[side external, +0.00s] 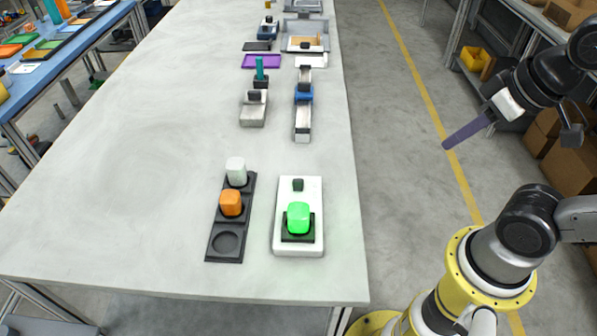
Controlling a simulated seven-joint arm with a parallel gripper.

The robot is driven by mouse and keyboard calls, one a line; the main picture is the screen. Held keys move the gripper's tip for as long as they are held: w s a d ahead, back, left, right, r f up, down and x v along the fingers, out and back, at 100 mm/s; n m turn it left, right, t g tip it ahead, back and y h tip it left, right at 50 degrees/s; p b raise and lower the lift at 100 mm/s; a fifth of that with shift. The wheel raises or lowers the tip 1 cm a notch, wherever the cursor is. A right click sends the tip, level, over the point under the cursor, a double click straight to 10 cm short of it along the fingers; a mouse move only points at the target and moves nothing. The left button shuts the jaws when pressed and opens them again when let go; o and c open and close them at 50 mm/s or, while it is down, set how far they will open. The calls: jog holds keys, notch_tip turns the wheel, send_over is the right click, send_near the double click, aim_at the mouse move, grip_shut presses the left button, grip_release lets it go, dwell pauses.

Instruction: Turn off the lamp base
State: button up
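The lamp base (283,237) is a white block on the near right part of the table. A bright green, glowing rounded cap (299,217) sits in its dark square socket. A small dark button or knob (298,185) stands on the block behind the cap. My gripper (449,145) is raised at the upper right, beyond the table's right edge and well apart from the lamp base. A long purple finger-like part points down and left from it. I cannot tell whether its fingers are open or shut.
A dark tray (228,243) left of the lamp base holds a white cap (236,170) and an orange cap (230,203), with its nearest recess empty. Grey devices (253,108) and a purple plate (262,61) stand farther back. The table's left side is clear.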

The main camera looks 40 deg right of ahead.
jog(key=shift+m+y, duration=0.3)
jog(key=shift+m, duration=0.6)
jog(key=r, duration=0.1)
jog(key=w+r, duration=0.2)
jog(key=r, duration=0.1)
jog(key=shift+a, duration=0.4)
grip_shut()
jog(key=w+a+r+m+g+y, duration=0.1)
jog(key=w+r+m+g, duration=0.1)
jog(key=w, duration=0.6)
jog(key=w+a+r+m+g, duration=0.2)
jog(key=w, duration=0.6)
jog(key=w+f+m+g, duration=0.1)
jog(key=w+f+g, duration=0.1)
jog(key=w+f, duration=0.5)
jog(key=w+f+m+g+y, duration=0.1)
jog(key=w+f+g, duration=0.1)
jog(key=w+f, duration=0.5)
notch_tip(320, 180, down, 5)
jog(key=shift+w+a+r+y, duration=0.15)
jog(key=shift+a+y, duration=0.15)
jog(key=shift+a, duration=0.05)
